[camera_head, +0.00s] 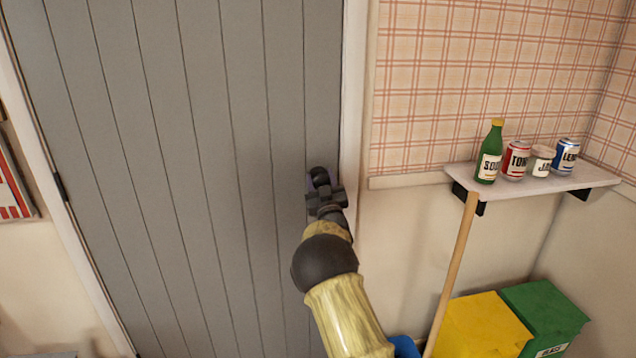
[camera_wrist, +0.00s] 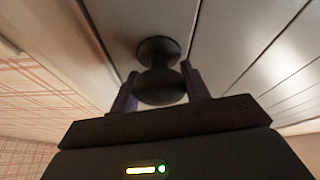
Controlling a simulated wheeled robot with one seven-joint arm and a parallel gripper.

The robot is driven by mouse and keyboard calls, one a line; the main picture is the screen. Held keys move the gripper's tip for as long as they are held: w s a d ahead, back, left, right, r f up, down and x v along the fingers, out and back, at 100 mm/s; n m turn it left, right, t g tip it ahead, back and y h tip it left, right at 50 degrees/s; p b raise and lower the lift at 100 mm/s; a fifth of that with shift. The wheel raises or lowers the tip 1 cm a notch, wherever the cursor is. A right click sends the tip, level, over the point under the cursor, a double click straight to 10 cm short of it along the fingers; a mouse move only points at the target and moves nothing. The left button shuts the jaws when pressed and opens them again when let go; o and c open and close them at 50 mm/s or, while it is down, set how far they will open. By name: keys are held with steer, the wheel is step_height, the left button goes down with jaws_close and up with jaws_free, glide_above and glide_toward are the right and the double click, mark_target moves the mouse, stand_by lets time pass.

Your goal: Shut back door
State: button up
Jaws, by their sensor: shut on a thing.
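The back door (camera_head: 190,150) is a grey door of vertical planks in a white frame. It looks flush or nearly flush with the frame; a small gap cannot be ruled out. Its dark round knob (camera_wrist: 158,52) sits at the door's right edge. My gripper (camera_head: 320,182) is at the knob, and in the wrist view my gripper (camera_wrist: 160,88) has one finger on each side of it, shut on it. In the head view my gripper and arm hide most of the knob.
Right of the door, a wall shelf (camera_head: 590,178) holds a green bottle (camera_head: 489,152) and several cans and tubs. Below stand a yellow bin (camera_head: 480,325) and a green bin (camera_head: 545,315). A wooden pole (camera_head: 455,265) leans by the shelf, close to my arm's right.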

steer(key=o, duration=0.9)
steer(key=shift+r, duration=0.15)
steer(key=o, duration=0.5)
steer(key=shift+w, duration=0.15)
steer(key=shift+c, duration=0.2)
steer(key=shift+a, duration=0.1)
steer(key=shift+f, duration=0.2)
steer(key=shift+s, duration=0.2)
steer(key=b+v, duration=0.2)
steer(key=v, duration=1.5)
